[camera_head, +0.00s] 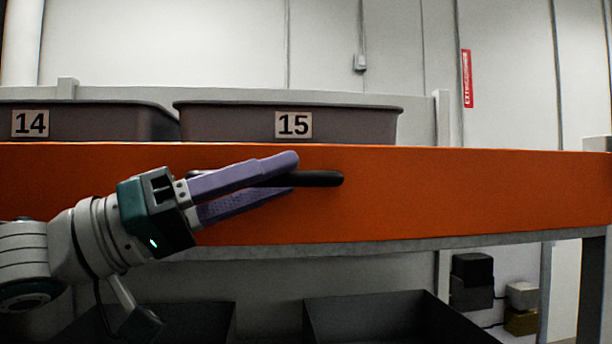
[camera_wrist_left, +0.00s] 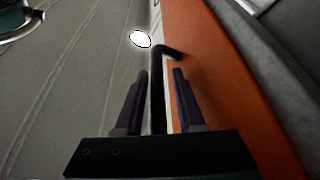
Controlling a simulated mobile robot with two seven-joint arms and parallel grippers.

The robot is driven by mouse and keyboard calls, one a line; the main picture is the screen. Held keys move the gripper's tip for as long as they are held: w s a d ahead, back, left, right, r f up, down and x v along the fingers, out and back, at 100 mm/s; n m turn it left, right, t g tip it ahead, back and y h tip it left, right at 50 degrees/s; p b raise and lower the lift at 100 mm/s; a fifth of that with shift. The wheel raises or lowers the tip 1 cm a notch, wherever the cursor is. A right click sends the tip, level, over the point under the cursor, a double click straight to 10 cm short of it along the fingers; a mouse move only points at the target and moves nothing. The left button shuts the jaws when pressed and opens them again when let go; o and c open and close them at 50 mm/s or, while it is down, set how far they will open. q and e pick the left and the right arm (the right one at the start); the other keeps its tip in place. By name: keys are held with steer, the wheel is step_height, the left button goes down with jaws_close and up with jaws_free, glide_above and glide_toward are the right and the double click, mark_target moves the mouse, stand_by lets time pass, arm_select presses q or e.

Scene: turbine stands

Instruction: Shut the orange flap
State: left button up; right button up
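The orange flap (camera_head: 460,195) is a long panel across the front of a shelf in the head view, its face toward me. It also fills the right part of the left wrist view (camera_wrist_left: 215,90). A black bar handle (camera_head: 325,178) sticks out on the flap. My left gripper (camera_head: 290,175) has purple fingers, one above and one below the handle. In the left wrist view the handle (camera_wrist_left: 158,85) runs between the two fingers, with gaps on both sides. The gripper is open around it. Part of the handle is hidden behind the upper finger. My right gripper is not in view.
Grey bins marked 14 (camera_head: 80,125) and 15 (camera_head: 360,123) stand behind the flap's upper edge. Dark open bins (camera_head: 385,318) sit below it. Small boxes (camera_head: 472,280) are stacked at the lower right. A grey frame post (camera_head: 593,280) stands at the right.

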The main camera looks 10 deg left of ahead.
arm_select(q)
steer(key=shift+o, duration=0.7)
steer(key=shift+r, duration=0.1)
steer(key=shift+s+a+f+b, duration=0.15)
steer(key=shift+a+f+b, duration=0.1)
steer(key=shift+b, duration=0.1)
steer(key=b+v, duration=0.6)
steer(key=v, duration=0.3)
steer(key=shift+a, duration=0.1)
